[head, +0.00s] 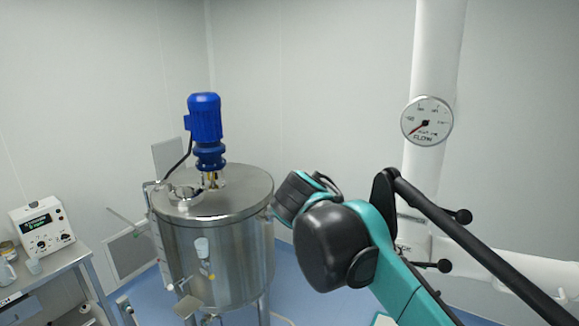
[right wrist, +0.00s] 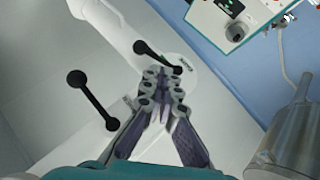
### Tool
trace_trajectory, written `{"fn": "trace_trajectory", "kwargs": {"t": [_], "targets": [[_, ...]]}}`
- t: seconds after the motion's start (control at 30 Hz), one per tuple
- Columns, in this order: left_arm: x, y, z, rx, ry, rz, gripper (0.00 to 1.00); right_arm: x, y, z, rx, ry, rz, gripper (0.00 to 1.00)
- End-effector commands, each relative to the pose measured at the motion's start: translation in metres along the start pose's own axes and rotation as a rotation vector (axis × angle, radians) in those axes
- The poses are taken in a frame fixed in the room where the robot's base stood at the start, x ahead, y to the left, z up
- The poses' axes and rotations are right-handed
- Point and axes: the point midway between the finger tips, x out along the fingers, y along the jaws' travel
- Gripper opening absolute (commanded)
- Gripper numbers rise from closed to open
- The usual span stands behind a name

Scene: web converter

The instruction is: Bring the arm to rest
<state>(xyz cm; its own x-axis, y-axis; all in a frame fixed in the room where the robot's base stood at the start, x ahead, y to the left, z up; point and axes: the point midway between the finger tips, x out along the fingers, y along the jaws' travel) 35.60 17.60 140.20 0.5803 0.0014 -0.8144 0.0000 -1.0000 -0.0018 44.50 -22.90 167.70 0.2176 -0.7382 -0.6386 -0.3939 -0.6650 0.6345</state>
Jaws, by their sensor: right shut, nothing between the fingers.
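My right arm (head: 400,285) comes in from the lower right in the head view, a teal and black arm bent in front of the white pipes. Its gripper fingers cannot be made out in that view. In the right wrist view my right gripper (right wrist: 163,82) is shut, with its fingertips together and nothing between them. Beyond the fingers in that view are a white pipe and two black levers with round knobs (right wrist: 76,78). I cannot tell how far the fingers are from them. My left arm and gripper are not in view.
A steel tank (head: 240,255) with a blue motor (head: 204,118) on its lid stands left of my arm. A white pipe (head: 432,60) carries a round gauge (head: 427,121). Black-knobbed levers (head: 462,216) are close to my arm. A bench with an instrument (head: 42,225) is far left.

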Motion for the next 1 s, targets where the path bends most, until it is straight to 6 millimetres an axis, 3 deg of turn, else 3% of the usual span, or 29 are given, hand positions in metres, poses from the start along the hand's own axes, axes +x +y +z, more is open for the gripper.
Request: {"fn": "trace_trajectory", "kwargs": {"t": [0.03,0.2,0.5,0.8,1.0], "targets": [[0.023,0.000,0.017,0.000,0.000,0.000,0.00,0.027,-0.022,0.022,-0.012,-0.010,-0.031,0.00],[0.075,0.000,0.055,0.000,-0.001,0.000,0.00,0.101,-0.091,0.088,-0.072,-0.029,-0.189,0.00],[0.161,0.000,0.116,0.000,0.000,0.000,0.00,0.210,-0.214,0.202,-0.121,-0.004,-0.469,0.00],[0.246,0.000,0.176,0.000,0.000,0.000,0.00,0.301,-0.333,0.306,-0.095,0.095,-0.711,0.00],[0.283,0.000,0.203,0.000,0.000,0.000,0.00,0.340,-0.385,0.350,-0.055,0.169,-0.810,0.00]]}}
